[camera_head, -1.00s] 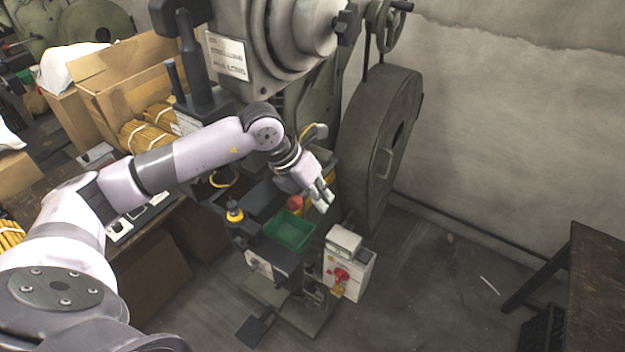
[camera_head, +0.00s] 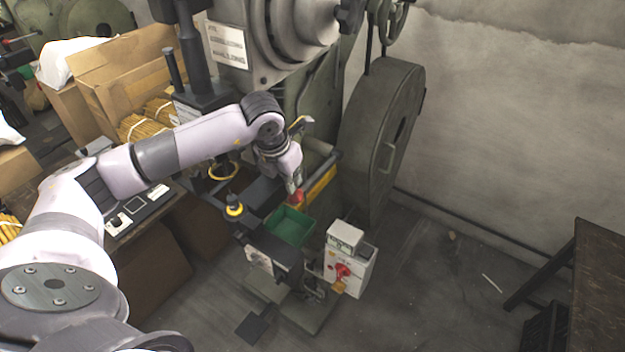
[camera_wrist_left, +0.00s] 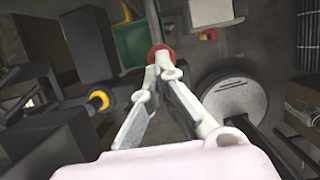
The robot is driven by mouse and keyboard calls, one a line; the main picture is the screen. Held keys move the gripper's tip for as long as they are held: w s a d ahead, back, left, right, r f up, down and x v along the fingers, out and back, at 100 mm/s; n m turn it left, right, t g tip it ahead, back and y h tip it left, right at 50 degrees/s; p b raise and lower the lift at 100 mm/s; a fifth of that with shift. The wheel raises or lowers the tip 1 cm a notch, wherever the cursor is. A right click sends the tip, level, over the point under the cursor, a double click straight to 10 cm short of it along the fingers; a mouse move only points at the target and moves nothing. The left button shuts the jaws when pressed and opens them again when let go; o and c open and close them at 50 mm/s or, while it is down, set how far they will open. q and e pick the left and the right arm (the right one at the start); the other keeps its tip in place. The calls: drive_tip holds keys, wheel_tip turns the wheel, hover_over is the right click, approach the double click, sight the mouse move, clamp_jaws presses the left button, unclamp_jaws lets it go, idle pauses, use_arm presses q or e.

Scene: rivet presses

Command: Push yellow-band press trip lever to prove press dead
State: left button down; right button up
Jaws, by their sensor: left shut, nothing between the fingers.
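The press (camera_head: 300,100) is grey-green with a big flywheel (camera_head: 370,150) on its right. A yellow bar (camera_head: 321,184) shows on its side. A red knob (camera_head: 297,198), which looks like the trip lever's end, is just below my left gripper (camera_head: 296,188). In the left wrist view the red knob (camera_wrist_left: 158,50) is right at the tips of my left gripper (camera_wrist_left: 162,70); I cannot tell whether they touch. The fingers are shut with nothing between them. The lever's shaft is mostly hidden. My right gripper is out of view.
A green bin (camera_head: 290,227) sits below the knob. A white control box (camera_head: 348,272) with a red switch is at lower right. Open floor lies towards the dark table (camera_head: 598,270).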

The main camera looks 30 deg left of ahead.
sight(292, 196)
use_arm(q)
drive_tip(key=shift+w+f, duration=0.2)
drive_tip(key=shift+f, duration=0.45)
drive_tip(key=shift+s+f+b, duration=0.2)
drive_tip(key=shift+f+b, duration=0.7)
drive_tip(key=shift+b, duration=0.2)
